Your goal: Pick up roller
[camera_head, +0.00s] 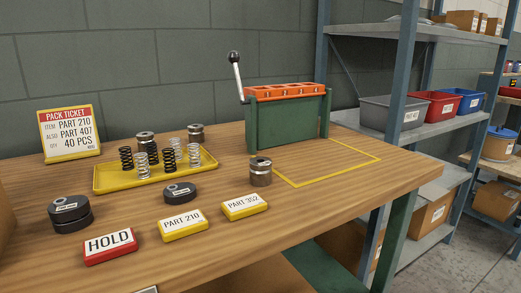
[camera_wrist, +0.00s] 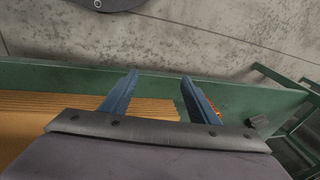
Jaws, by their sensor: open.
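A short metal cylinder with a dark band and a hole in its top, which looks like a roller (camera_head: 261,172), stands upright on the wooden bench in the head view. It is in front of the green coiler (camera_head: 288,120), left of a yellow outlined area. Two similar cylinders (camera_head: 146,143) (camera_head: 196,132) stand at the yellow tray. I cannot tell which one the task means. My gripper (camera_wrist: 160,76) shows in the wrist view with two blue fingers apart and nothing between them. It is out of the head view, and no roller shows in the wrist view.
The yellow tray (camera_head: 112,188) holds several springs. Black discs (camera_head: 70,213) (camera_head: 180,192) and HOLD (camera_head: 109,246), PART 210 (camera_head: 182,224) and PART 352 (camera_head: 244,206) blocks lie forward. The coiler's lever (camera_head: 237,77) stands up. The bench's front right (camera_head: 340,205) is clear.

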